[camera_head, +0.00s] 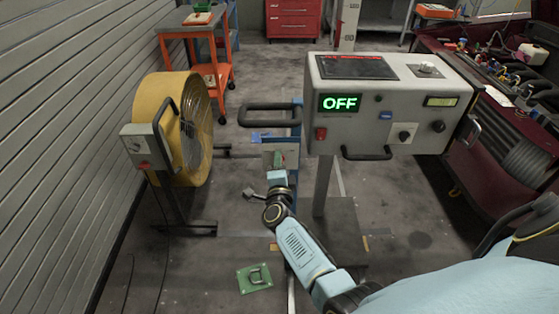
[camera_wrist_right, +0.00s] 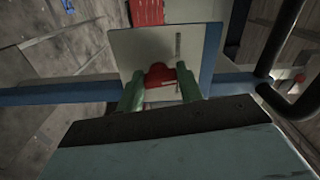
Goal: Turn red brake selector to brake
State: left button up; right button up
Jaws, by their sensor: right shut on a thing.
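The red brake selector (camera_wrist_right: 160,72) is a small red knob on a pale plate (camera_wrist_right: 147,47), seen in the right wrist view. My right gripper (camera_wrist_right: 160,88) has one green finger on each side of the knob and is shut on it. The fingers hide part of the knob, and I cannot read which setting it points to. In the head view my right gripper (camera_head: 279,160) reaches to the pale plate on the blue frame (camera_head: 297,118), left of the grey console (camera_head: 390,90). The knob is too small to make out there. My left gripper is not in view.
The console display (camera_head: 340,103) reads OFF in green. A black handle bar (camera_head: 270,107) sticks out left above the plate. A yellow fan (camera_head: 160,90) stands to the left. A green plate (camera_head: 254,278) lies on the floor. A red tool cart (camera_head: 470,130) is at right.

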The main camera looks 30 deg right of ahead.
jog(key=shift+f+n+p, duration=0.15)
jog(key=shift+n+p, duration=1.1)
jog(key=shift+n, duration=2.35)
jog(key=o, duration=1)
jog(key=p+v, duration=0.2)
jog(key=v, duration=1.1)
jog(key=shift+s+a, duration=0.15)
